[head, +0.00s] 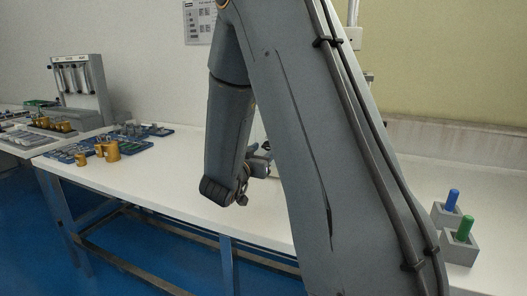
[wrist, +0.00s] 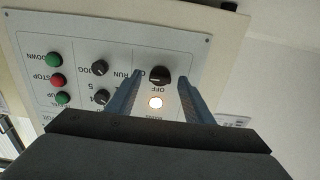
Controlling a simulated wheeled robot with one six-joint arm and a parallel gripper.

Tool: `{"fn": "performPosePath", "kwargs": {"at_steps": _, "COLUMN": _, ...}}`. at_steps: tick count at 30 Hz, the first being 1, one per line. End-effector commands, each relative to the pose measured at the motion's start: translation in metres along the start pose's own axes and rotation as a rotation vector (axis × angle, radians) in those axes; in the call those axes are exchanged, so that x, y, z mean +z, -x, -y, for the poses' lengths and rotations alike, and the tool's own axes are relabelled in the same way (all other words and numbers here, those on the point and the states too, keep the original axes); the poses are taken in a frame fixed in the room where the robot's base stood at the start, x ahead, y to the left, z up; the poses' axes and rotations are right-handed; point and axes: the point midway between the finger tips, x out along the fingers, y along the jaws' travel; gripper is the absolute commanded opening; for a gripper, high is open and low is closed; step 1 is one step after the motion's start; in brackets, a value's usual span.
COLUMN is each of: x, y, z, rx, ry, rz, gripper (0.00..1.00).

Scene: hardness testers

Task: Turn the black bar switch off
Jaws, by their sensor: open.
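The black bar switch (wrist: 160,76) is on a pale control panel in the wrist view, which shows the panel upside down. An "OFF" label is just below it in the picture, and another label beside it is partly covered by a finger. The bar looks roughly level across the picture. A lamp (wrist: 155,102) below the switch glows. My gripper (wrist: 160,79) is open, with one finger on each side of the switch; I cannot tell whether either touches it. In the head view my arm hides the switch and most of the gripper.
The panel also bears two black knobs, the upper one (wrist: 100,68) by "JOG" and "RUN", plus green and red buttons (wrist: 56,80) at left. In the head view, a white bench (head: 150,180) holds brass pieces (head: 108,151) at left and blue and green pegs (head: 452,200) at right.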

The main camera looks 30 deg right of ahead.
Motion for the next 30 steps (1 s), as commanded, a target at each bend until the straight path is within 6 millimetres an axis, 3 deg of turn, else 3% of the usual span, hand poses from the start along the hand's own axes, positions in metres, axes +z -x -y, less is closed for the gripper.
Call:
{"fn": "performPosePath", "kwargs": {"at_steps": 8, "x": 0.0002, "y": -0.0016, "z": 0.0, "rx": -0.001, "ry": 0.0, "rz": 0.0, "gripper": 0.47}}
{"fn": "performPosePath", "kwargs": {"at_steps": 15, "x": 0.0002, "y": -0.0014, "z": 0.0, "rx": -0.001, "ry": 0.0, "rz": 0.0, "gripper": 0.06}}
{"fn": "performPosePath", "kwargs": {"at_steps": 30, "x": -0.0021, "y": -0.001, "z": -0.0004, "rx": 0.0, "ry": 0.135, "rz": 0.002, "gripper": 0.06}}
